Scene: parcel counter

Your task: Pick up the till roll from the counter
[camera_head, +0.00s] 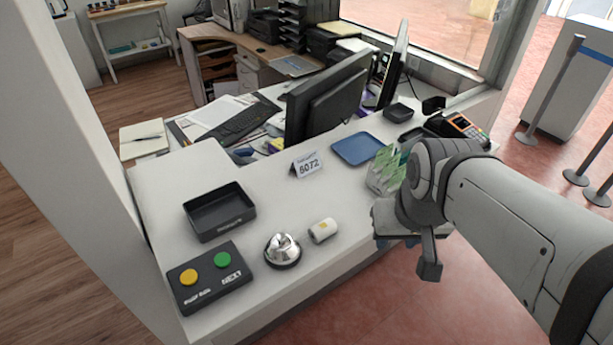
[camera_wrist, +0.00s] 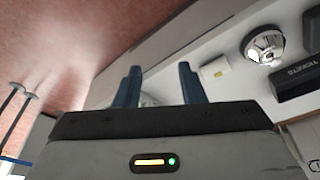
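The till roll (camera_head: 322,230) is a small white cylinder with a yellowish label, lying on its side on the white counter (camera_head: 285,205), just right of the silver bell. It also shows in the wrist view (camera_wrist: 215,72), beyond and to the right of my fingers. My gripper (camera_wrist: 158,85) has its two blue fingers apart with nothing between them. In the head view my arm reaches in from the right, and the gripper is at the counter's front edge, right of the till roll and apart from it. The fingers are mostly hidden there.
A silver bell (camera_head: 283,250) stands close left of the roll. A button box (camera_head: 210,278) and black tray (camera_head: 219,212) are further left. Counter between roll and my gripper is clear.

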